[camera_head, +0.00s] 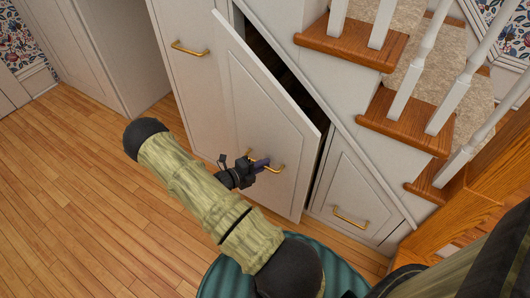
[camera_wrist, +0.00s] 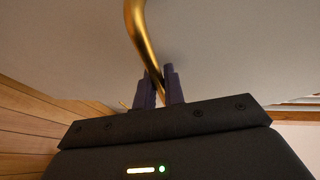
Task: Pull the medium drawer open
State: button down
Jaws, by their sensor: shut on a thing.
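The medium drawer (camera_head: 271,118) is the white panelled, slant-topped front under the stairs. It stands out from the cabinet, with a dark gap along its slanted top and right side. My gripper (camera_head: 261,164) is at its brass handle (camera_head: 278,169). In the wrist view the two fingers of my gripper (camera_wrist: 159,87) are closed around the brass handle (camera_wrist: 143,35), with the white drawer front (camera_wrist: 220,50) behind. The inside of the drawer is mostly hidden.
A taller white front with a brass handle (camera_head: 189,48) stands to the left, and a small one with a brass handle (camera_head: 350,217) to the right. Wooden stairs (camera_head: 352,42) with white balusters rise above. The wood floor (camera_head: 75,190) at left is clear.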

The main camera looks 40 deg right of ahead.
jog(key=s+a+p, duration=0.2)
jog(key=s+a, duration=0.2)
jog(key=a, duration=0.8)
jog(key=s+a+p, duration=0.3)
jog(key=s+a, duration=0.1)
jog(key=a, duration=0.8)
jog(key=shift+s+a, duration=0.1)
jog(key=c, duration=1.5)
grip_release()
jog(key=shift+a, duration=0.1)
jog(key=p+v, duration=0.1)
jog(key=v, duration=1.6)
jog(key=shift+p, duration=0.3)
jog(key=shift+a, duration=0.1)
